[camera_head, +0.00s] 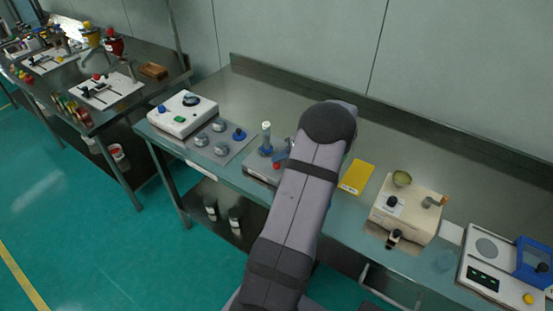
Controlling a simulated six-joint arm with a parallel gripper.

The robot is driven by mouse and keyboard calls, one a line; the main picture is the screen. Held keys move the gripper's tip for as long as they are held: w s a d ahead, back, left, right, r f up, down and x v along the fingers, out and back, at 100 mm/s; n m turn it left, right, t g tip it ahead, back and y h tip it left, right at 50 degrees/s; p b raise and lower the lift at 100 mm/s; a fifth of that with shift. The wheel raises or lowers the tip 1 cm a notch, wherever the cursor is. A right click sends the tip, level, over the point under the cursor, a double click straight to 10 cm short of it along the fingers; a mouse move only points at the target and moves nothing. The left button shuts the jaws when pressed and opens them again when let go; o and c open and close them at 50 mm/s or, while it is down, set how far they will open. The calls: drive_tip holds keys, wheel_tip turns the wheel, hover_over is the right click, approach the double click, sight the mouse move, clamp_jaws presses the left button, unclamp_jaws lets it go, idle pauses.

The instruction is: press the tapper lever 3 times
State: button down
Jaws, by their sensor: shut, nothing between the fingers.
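Which part is the tapper lever I cannot tell for certain. A beige box (408,212) on the right half of the bench has a short black-knobbed lever (393,238) sticking out at its front. My arm crosses the middle of the picture. My gripper is hidden behind it, so its place relative to the levers does not show.
A yellow pad (356,177) lies between my arm and the beige box. A white control box (183,114) and a plate with several knobs (221,143) stand at left. A scale-like device (490,270) with a blue frame stands at far right. The back of the steel bench is clear.

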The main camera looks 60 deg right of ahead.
drive_tip(key=shift+r+p, duration=1.65)
drive_tip(key=shift+p, duration=0.2)
wheel_tip(320, 180, up, 5)
drive_tip(key=p, duration=0.4)
drive_tip(key=shift+p, duration=0.35)
idle(1.8)
wheel_tip(320, 180, up, 4)
drive_tip(key=shift+f+p, duration=0.1)
drive_tip(key=shift+p, duration=0.8)
drive_tip(key=shift+f, duration=0.1)
